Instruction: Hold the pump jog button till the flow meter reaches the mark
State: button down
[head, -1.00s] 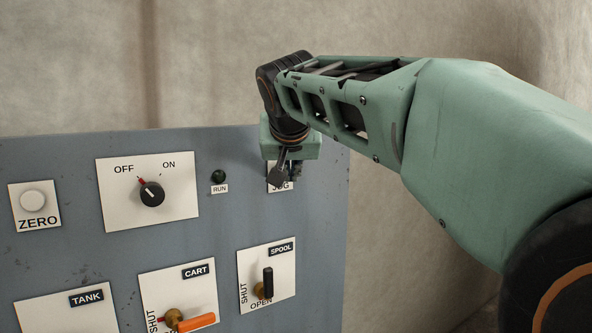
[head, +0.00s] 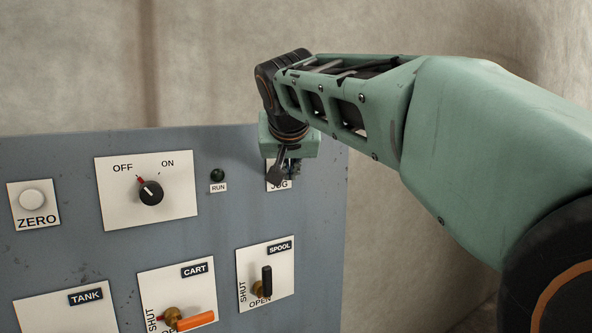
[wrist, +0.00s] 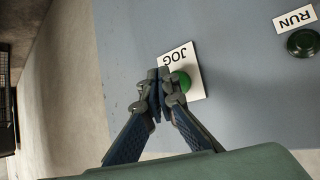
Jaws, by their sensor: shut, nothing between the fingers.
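The green jog button (wrist: 183,81) sits on its white JOG plate (wrist: 178,58) in the wrist view. My gripper (wrist: 158,75) is shut and empty, its fingertips over the plate's edge, beside the button and partly covering it. Whether the fingertips touch the button cannot be told. In the head view my gripper (head: 279,178) is in front of the JOG plate (head: 279,186) and hides the button. No flow meter shows in these views.
The grey panel (head: 80,240) also bears an OFF/ON knob (head: 151,192), a ZERO button (head: 32,200) and a dark RUN lamp (head: 218,175). Below are the CART valve's orange handle (head: 196,322) and the SPOOL valve's black handle (head: 267,280).

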jog(key=shift+w+a, duration=0.1)
dwell(0.3)
jog(key=shift+w+a, duration=0.15)
jog(key=shift+w, duration=0.1)
jog(key=shift+w+a+p, duration=0.3)
jog(key=shift+w+p, duration=0.1)
jog(key=shift+p, duration=0.05)
dwell(6.9)
